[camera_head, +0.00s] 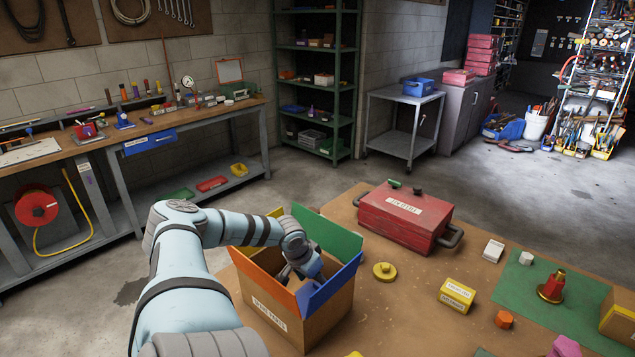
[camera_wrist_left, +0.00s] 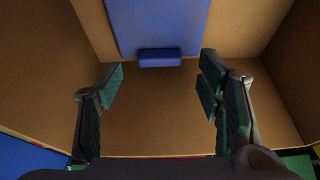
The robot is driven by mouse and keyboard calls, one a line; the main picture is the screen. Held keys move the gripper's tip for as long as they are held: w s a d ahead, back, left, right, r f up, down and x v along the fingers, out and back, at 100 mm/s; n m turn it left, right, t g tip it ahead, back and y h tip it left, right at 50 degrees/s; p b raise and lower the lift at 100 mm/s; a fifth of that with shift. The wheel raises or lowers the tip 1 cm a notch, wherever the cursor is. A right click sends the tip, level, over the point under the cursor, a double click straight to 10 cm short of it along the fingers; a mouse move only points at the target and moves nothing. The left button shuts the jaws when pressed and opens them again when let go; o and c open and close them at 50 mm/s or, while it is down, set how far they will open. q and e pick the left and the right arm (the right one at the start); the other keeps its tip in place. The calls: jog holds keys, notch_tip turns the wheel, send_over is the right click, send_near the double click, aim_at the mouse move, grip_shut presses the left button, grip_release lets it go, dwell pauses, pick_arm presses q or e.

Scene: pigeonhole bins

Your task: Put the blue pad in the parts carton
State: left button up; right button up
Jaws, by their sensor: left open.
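The parts carton (camera_head: 328,312) is an open cardboard box with coloured flaps and a label on its front side. It stands at the near left of the brown table top. My left gripper (camera_head: 304,266) reaches down into its mouth. In the left wrist view the blue pad (camera_wrist_left: 160,22) shows as a flat blue shape with a smaller blue block on it, inside the carton. My left gripper (camera_wrist_left: 160,75) is open, with nothing between its fingers; the pad is beyond the fingertips, apart from them. The carton walls (camera_wrist_left: 38,70) surround the fingers. My right gripper is not in view.
A red toolbox (camera_head: 405,217) stands behind the carton to the right. A yellow knob-like part (camera_head: 384,271), a yellow box (camera_head: 457,294) and an orange piece (camera_head: 504,319) lie to the right. A green mat (camera_head: 522,292) carries a red and brass part (camera_head: 552,287).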

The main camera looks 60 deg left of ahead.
pick_arm(q)
jog(key=p+v, duration=0.4)
jog(key=v, duration=0.1)
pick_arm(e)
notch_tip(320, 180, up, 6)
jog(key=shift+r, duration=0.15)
pick_arm(q)
jog(key=shift+w+f, duration=0.1)
jog(key=shift+f, duration=0.05)
